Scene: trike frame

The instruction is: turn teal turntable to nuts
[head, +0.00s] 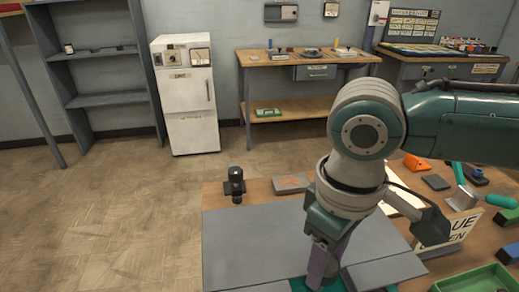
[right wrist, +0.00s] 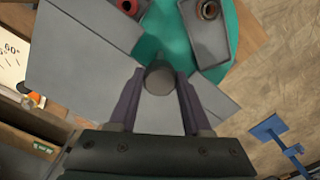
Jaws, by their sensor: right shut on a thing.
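The teal turntable (head: 300,285) shows only in part at the bottom edge of the head view, under my right gripper (head: 322,280). In the right wrist view its teal disc (right wrist: 174,40) carries grey pieces, one with a red ring (right wrist: 128,7) and one with a brass-coloured nut-like ring (right wrist: 208,10). My right gripper (right wrist: 158,92) points down, its purple fingers shut on a grey round knob (right wrist: 158,77) at the turntable. Much of the turntable is out of frame or hidden by the arm. My left gripper is not in view.
A grey mat (head: 250,240) covers much of the wooden table. A black device (head: 235,184) and a grey-brown block (head: 291,184) stand at its far edge. A sign (head: 462,225), an orange piece (head: 417,163) and a green tray (head: 480,282) lie to the right.

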